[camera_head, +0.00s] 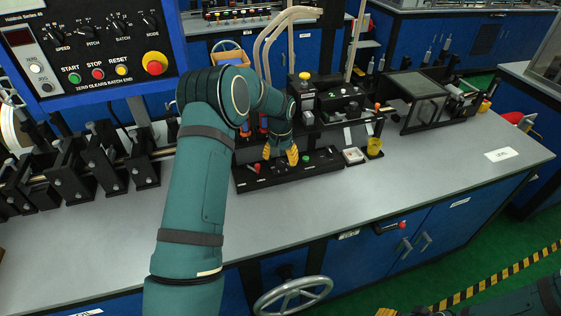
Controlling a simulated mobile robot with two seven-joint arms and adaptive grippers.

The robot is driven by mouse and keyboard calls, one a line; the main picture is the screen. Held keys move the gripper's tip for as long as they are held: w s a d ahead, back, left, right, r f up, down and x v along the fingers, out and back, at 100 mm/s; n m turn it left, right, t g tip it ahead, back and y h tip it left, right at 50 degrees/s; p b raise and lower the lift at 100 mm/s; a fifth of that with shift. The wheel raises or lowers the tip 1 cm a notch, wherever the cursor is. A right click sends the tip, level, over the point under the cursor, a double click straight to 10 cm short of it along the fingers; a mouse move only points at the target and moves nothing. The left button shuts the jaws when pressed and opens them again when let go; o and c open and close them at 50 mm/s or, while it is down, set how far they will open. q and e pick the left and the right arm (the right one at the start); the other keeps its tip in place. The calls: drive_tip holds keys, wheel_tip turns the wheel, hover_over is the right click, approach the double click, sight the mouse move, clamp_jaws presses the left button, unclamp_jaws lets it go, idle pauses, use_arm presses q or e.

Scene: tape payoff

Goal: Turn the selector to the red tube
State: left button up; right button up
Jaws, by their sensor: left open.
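A low black panel (320,167) lies near the middle of the bench, with a red knob (257,168) at its left and a green knob (305,158) farther right. My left gripper (280,153), with yellow fingertips, points down over this panel, between the two knobs. It is open; whether its fingers touch anything is not clear. My gripper and arm hide part of the panel, and I cannot make out the selector's pointer. Small blue and red parts show behind my wrist, but I cannot tell which is the red tube. My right gripper (386,312) barely shows at the bottom edge.
Black clamp blocks (70,175) line the bench at left, below a blue control box (90,50). A handwheel (292,295) is below.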

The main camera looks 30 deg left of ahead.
sight(281, 161)
use_arm(q)
wheel_tip(281, 161, up, 10)
drive_tip(key=shift+r, duration=0.15)
idle(0.5)
